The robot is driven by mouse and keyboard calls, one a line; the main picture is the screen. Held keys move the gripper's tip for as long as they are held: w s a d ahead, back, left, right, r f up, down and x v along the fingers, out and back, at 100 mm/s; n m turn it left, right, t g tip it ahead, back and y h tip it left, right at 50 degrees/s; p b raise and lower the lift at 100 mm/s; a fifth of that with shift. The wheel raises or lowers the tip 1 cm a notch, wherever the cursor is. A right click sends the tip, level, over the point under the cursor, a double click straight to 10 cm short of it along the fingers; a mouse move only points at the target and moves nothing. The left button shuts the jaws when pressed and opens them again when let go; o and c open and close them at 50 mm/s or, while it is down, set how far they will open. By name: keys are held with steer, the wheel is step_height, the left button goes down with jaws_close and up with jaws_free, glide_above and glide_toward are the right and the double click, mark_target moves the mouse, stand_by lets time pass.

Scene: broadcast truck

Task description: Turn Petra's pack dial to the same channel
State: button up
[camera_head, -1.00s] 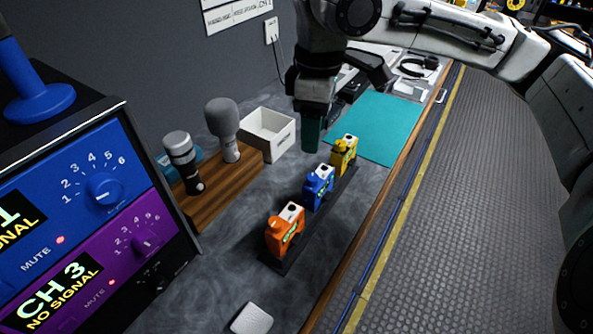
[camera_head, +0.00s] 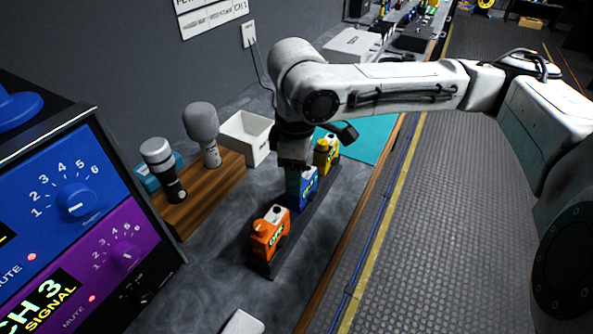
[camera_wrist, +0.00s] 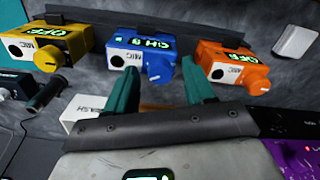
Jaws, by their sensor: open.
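Three packs stand in a dark rack: orange (camera_head: 269,232), blue (camera_head: 307,190) and yellow (camera_head: 326,152). No legible name shows which is Petra's. In the wrist view the blue pack (camera_wrist: 128,57) shows a green "CH" with a digit, perhaps 3 or 8. The yellow (camera_wrist: 50,47) and orange (camera_wrist: 225,62) packs read OFF. My gripper (camera_wrist: 160,78) is open and points down at the blue pack. Its teal fingers appear on either side of the blue dial (camera_wrist: 157,66); contact cannot be told. In the head view my gripper (camera_head: 293,186) partly hides the blue pack.
At left, a receiver has a blue panel (camera_head: 52,178) and a purple panel reading CH 3 (camera_head: 52,302), each with a numbered dial. Two microphones (camera_head: 202,125) stand on a wooden block (camera_head: 216,186). A white bin (camera_head: 246,136) and teal mat (camera_head: 365,146) lie behind.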

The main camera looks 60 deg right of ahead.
jaws_close()
stand_by(0.5)
